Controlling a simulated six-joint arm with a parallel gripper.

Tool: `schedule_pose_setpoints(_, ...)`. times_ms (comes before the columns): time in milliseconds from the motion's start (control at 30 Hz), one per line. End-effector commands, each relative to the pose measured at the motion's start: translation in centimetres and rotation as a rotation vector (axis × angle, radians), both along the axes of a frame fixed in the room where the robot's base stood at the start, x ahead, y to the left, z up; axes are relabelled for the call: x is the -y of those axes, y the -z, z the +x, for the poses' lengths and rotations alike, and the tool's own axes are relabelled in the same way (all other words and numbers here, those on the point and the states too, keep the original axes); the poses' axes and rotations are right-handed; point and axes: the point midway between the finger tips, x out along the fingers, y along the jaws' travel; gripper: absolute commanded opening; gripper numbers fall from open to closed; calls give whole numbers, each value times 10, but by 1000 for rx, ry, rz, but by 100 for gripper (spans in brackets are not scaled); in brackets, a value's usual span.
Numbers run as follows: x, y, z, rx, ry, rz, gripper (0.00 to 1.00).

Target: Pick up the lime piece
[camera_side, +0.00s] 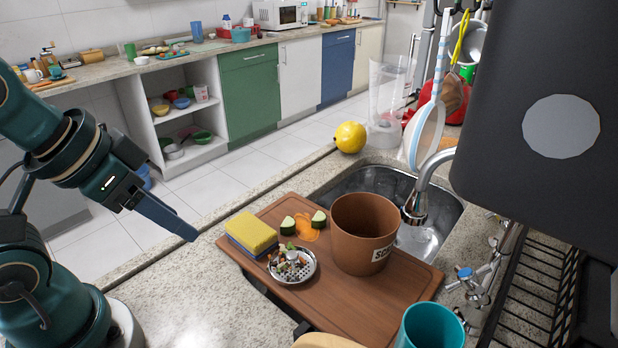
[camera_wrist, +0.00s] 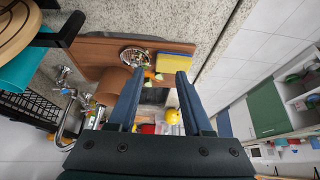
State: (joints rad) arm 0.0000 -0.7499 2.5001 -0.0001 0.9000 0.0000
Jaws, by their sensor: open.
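Two small pieces with dark green skin and pale flesh lie on the brown board (camera_side: 375,312). One green piece (camera_side: 288,226) is nearer the sponge; the other green piece (camera_side: 319,219) is nearer the brown pot. I cannot tell which is the lime piece. A flat orange piece (camera_side: 306,231) lies between them. My gripper (camera_side: 188,235) is open and empty, left of the board and apart from the pieces. In the wrist view, small pieces (camera_wrist: 151,75) show between my open fingers (camera_wrist: 157,73), partly unclear.
A yellow-blue sponge (camera_side: 251,235), a metal strainer with scraps (camera_side: 292,264) and a brown pot (camera_side: 364,232) crowd the pieces. The sink (camera_side: 440,233), curved faucet (camera_side: 432,172) and yellow fruit (camera_side: 350,137) lie beyond. A teal cup (camera_side: 430,328) stands in front. The counter left of the board is clear.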

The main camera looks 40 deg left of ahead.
Motion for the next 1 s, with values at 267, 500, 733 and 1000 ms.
schedule_pose_setpoints(267, 0, 0, 0, 0, 0, 0, 77)
schedule_pose_setpoints(500, 0, 0, 0, 0, -2, -1, 77)
schedule_pose_setpoints(733, 23, -12, 3, -11, -78, -163, 77)
schedule_pose_setpoints(1000, 68, -29, 37, -217, -324, -569, 77)
